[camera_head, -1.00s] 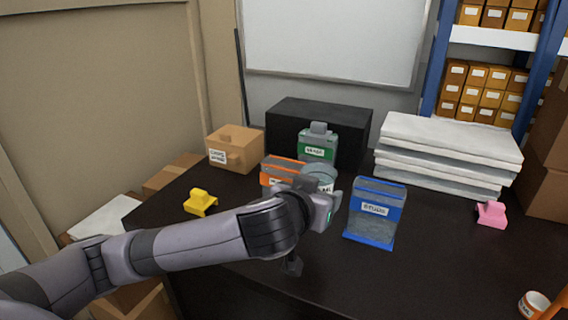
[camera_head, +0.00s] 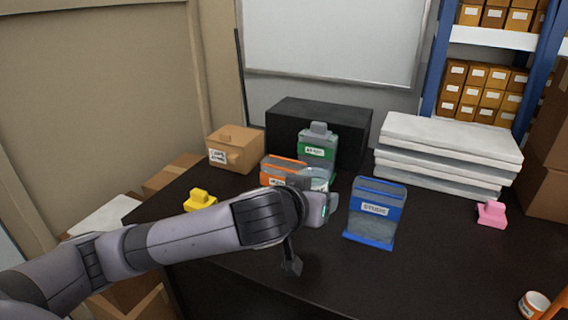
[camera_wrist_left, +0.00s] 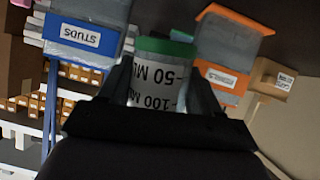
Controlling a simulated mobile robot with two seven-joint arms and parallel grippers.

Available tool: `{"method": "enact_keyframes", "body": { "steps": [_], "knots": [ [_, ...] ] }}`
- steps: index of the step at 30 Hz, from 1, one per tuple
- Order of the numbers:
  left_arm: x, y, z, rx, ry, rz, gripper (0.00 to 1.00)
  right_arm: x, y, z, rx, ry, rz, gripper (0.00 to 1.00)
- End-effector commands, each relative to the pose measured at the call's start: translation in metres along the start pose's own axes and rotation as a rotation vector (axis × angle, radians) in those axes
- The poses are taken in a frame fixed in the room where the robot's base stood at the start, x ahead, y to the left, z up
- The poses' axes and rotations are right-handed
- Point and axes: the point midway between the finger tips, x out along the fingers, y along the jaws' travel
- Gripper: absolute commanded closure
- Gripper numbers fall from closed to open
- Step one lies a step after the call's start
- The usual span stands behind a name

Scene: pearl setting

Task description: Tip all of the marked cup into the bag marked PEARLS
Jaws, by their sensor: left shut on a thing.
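My left gripper (camera_wrist_left: 160,95) is shut on a pale cup (camera_wrist_left: 158,88) with black 50 and 100 ML marks, upside down in the wrist view, which itself is inverted. In the head view the cup (camera_head: 318,180) is partly hidden by my left gripper (camera_head: 318,200). It is in front of the orange-edged bag (camera_head: 276,172) and the green bag (camera_head: 318,152). The blue bag (camera_head: 374,222) reads STUDS. The cup's contents are not visible. My right gripper is not in view.
A yellow clip-like piece (camera_head: 199,200), a cardboard box (camera_head: 236,148), a black box (camera_head: 350,125), white stacked slabs (camera_head: 450,150) and a pink piece (camera_head: 491,213) stand on the dark table. The front middle is clear.

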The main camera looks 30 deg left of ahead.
Motion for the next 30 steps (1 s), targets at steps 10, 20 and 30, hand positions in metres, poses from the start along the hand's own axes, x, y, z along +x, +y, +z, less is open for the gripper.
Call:
{"method": "enact_keyframes", "body": {
  "steps": [10, 20, 30],
  "knots": [
    [-0.011, -0.004, -0.038, -0.130, -0.101, 0.053, 0.67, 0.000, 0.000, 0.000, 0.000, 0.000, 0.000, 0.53],
    [-0.018, -0.010, -0.065, -0.251, -0.203, 0.103, 0.67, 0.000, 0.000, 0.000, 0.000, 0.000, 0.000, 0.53],
    [-0.015, -0.019, -0.074, -0.376, -0.311, 0.153, 0.67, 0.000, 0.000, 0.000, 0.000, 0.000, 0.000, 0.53]
  ]
}}
